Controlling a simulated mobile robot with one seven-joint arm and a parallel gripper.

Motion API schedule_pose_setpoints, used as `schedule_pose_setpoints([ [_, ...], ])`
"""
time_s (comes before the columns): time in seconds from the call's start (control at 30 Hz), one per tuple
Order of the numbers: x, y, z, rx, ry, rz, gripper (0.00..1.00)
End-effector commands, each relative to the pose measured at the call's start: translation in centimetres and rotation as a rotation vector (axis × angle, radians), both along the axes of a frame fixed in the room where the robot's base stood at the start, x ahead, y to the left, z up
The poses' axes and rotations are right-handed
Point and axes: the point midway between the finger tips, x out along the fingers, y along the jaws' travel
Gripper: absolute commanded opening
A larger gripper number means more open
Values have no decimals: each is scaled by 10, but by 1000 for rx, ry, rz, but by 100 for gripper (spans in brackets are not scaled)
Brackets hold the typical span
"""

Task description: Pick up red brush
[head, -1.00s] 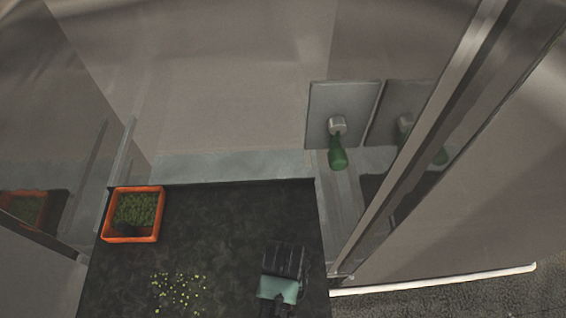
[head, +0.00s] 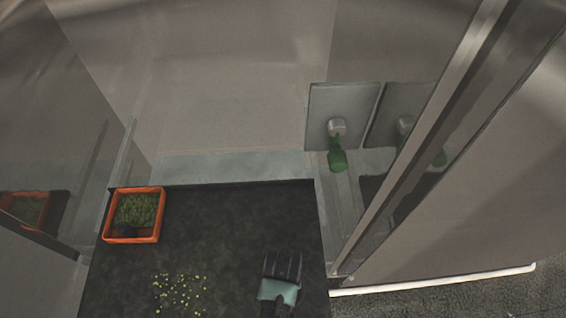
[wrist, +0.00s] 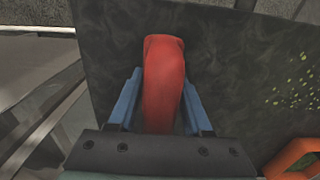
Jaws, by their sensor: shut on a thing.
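The red brush (wrist: 165,70) shows in the wrist view as a smooth, rounded red handle. It stands between the two blue fingers of my gripper (wrist: 162,78), which is shut on it. The handle's end sticks out past the fingertips, over the dark mat. Bristles are not visible. In the head view my gripper (head: 280,278) shows as a dark and teal shape over the right side of the mat, near the bottom edge. It hides the brush there.
The dark mat (head: 225,225) bears an orange tray (head: 133,239) with green contents and scattered yellow-green grains (head: 180,293). A green-handled thing (head: 337,158) is at a grey panel behind the mat. A metal-framed panel (head: 420,150) stands at the right.

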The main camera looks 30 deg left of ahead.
Motion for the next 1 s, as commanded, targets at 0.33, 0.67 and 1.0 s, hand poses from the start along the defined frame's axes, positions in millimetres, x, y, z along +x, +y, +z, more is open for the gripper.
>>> schedule_pose_setpoints([
  [0.33,1,0,5,1,-3,0,0],
  [0.67,2,1,59,2,-7,-1,0],
  [1.0,1,0,99,0,-2,0,0],
])
